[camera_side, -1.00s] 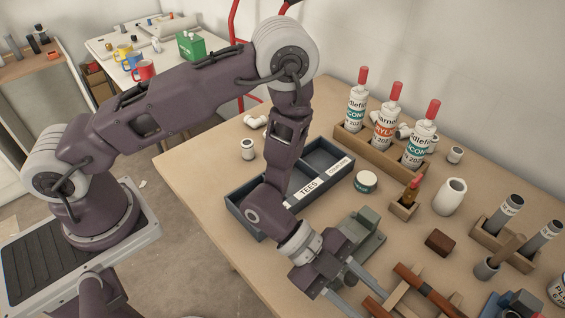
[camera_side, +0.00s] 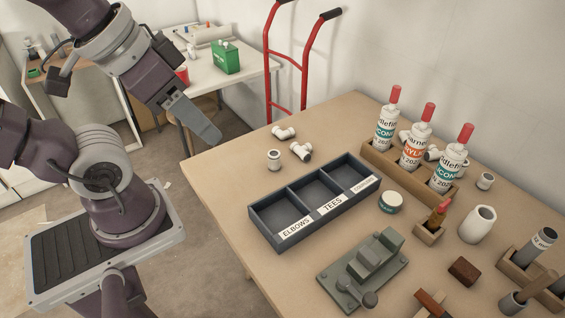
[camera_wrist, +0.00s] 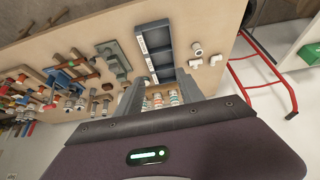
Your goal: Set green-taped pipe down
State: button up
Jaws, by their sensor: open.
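I cannot make out a green-taped pipe in either view. My gripper (camera_side: 192,118) is raised in the upper left of the side view, off the left edge of the workbench (camera_side: 215,180). In the wrist view its two fingers (camera_wrist: 160,90) are apart, with nothing seen held between them. The workbench also shows in the wrist view, where the small parts at its left are too small to tell apart.
A dark three-compartment tray (camera_side: 262,233) stands empty on the bench. White pipe fittings (camera_side: 300,151) lie behind it. A grey-green clamp block (camera_side: 365,262), a bottle rack (camera_side: 375,155) and a white jar (camera_side: 478,224) stand around it. A red hand truck (camera_side: 268,70) stands behind.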

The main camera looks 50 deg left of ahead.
jog(key=w+d+m+g, duration=0.2)
jog(key=w+d+m, duration=0.5)
jog(key=w, duration=0.4)
jog(key=w+d+f+m+g+h, duration=0.2)
jog(key=w+d+f+m, duration=0.35)
jog(key=d, duration=0.65)
jog(key=d+f+m+g, duration=0.1)
jog(key=d+f, duration=0.4)
jog(key=f, duration=0.1)
jog(key=d+f+m+g+h, duration=0.1)
jog(key=d+f+m, duration=0.1)
jog(key=d+f, duration=0.3)
jog(key=d+f+m+g+h, duration=0.1)
jog(key=d+f+m, duration=0.1)
jog(key=d+f, duration=0.4)
jog(key=shift+w+d+f+g, duration=0.1)
jog(key=shift+d+f+g, duration=0.1)
jog(key=shift+d, duration=0.2)
jog(key=shift+w+d+f+g, duration=0.1)
jog(key=shift+d+g, duration=0.1)
jog(key=shift+d, duration=0.15)
jog(key=shift+h, duration=0.3)
jog(key=x, duration=0.7)
jog(key=shift+s+f, duration=0.25)
grip_shut()
